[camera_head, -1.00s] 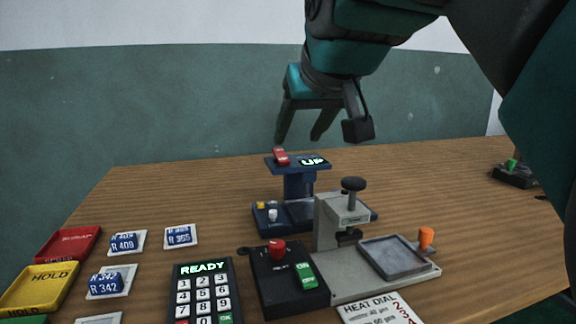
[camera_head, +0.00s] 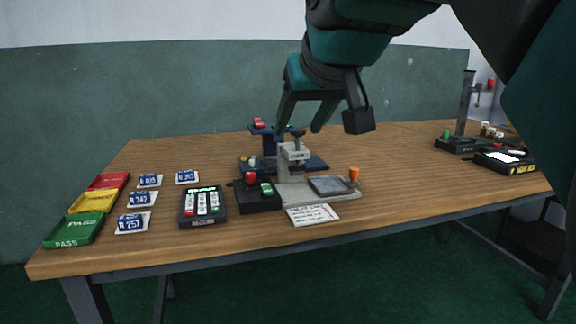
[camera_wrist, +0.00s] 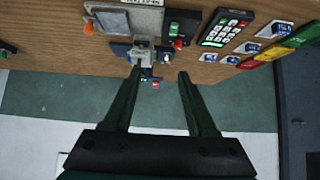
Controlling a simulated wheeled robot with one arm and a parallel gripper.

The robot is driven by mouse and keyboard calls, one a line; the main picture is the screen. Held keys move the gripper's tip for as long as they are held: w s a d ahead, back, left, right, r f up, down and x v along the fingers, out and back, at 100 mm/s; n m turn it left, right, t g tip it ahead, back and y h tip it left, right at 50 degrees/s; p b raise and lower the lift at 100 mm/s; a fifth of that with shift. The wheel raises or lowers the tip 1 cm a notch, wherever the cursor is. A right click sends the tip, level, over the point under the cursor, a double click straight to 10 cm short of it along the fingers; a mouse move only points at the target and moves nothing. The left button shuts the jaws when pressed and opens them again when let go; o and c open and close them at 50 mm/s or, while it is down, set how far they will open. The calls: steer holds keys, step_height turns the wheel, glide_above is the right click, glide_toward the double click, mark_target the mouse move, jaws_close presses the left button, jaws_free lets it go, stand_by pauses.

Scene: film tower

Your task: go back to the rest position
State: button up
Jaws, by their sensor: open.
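My gripper (camera_head: 299,121) hangs above the back of the wooden table in the head view, its fingers spread. In the wrist view my gripper (camera_wrist: 158,75) is open, and nothing is between its fingers. In the head view its fingers overlap the grey press (camera_head: 290,165) and the blue stand (camera_head: 272,142) behind it; I cannot tell the exact height gap. In the wrist view the blue stand (camera_wrist: 143,52) shows beyond the fingertips.
A keypad (camera_head: 203,206), a black switch box (camera_head: 256,196) and a card (camera_head: 312,215) lie near the front. Red (camera_head: 109,181), yellow (camera_head: 93,201) and green (camera_head: 74,229) trays stand left beside several tags. A black device (camera_head: 505,159) stands right.

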steer(key=s+d+f+m+g+h+p, duration=0.15)
steer(key=s+d+f, duration=0.3)
steer(key=f, duration=0.45)
steer(key=s+d+f+g, duration=0.3)
steer(key=s+f, duration=0.2)
steer(key=f, duration=0.5)
steer(key=s+d+f+m+g+h+p, duration=0.1)
steer(key=s+d+f+g, duration=0.3)
steer(key=f, duration=0.5)
steer(key=s+d+f+g+p, duration=0.1)
steer(key=s+f+g, duration=0.1)
steer(key=s+f, duration=0.7)
steer(key=s, duration=0.4)
steer(key=shift+d+m, duration=0.35)
steer(key=shift+d, duration=0.05)
steer(key=shift+f, duration=0.1)
